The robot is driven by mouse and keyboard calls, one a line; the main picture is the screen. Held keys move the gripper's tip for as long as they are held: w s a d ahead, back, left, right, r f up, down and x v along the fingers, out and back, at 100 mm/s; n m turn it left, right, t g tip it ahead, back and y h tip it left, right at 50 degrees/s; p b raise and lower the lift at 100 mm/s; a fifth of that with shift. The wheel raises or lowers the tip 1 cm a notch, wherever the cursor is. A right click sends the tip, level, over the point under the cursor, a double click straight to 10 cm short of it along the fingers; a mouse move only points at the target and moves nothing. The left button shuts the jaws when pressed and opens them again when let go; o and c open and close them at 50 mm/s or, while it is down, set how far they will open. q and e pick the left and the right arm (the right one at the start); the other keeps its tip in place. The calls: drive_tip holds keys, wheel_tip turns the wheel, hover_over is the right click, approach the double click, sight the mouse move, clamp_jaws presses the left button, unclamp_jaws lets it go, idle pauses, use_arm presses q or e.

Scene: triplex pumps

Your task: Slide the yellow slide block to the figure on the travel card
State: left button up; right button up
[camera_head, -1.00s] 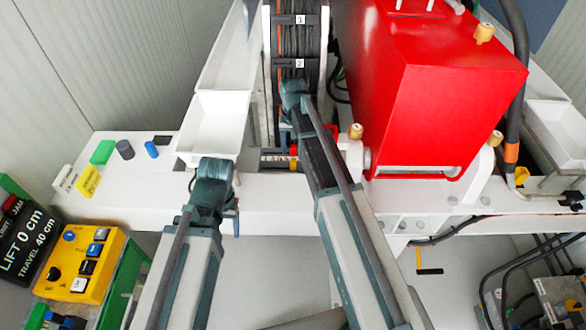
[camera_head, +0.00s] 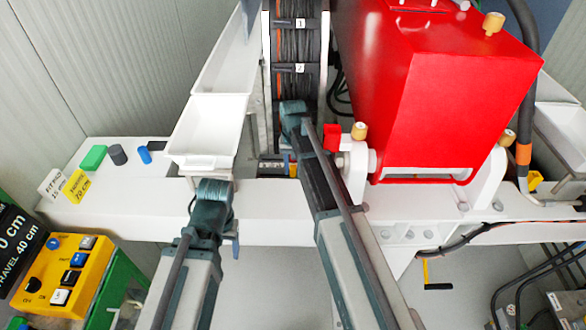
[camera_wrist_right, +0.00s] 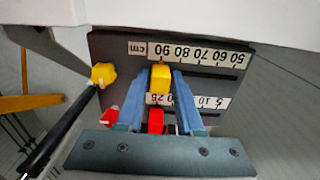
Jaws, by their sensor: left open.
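The yellow slide block (camera_wrist_right: 160,78) stands on a dark plate (camera_wrist_right: 105,47) in the right wrist view, just below the 80 to 90 marks of the upper cm scale (camera_wrist_right: 195,53). My right gripper (camera_wrist_right: 161,74) has one blue finger on each side of it, very close; contact is unclear. A red block (camera_wrist_right: 155,120) sits below at a lower scale. In the head view my right arm covers most of this plate. My left gripper (camera_head: 212,188) is open at the front of a white tray. A yellow card (camera_head: 76,184) at the left appears to read 70 cm.
A white card (camera_head: 53,184) stands beside the yellow card. A yellow button box (camera_head: 65,270) is at lower left. The white tray (camera_head: 205,128) and red pump housing (camera_head: 440,110) flank my right arm.

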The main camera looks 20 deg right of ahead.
clamp_jaws()
idle(1.1)
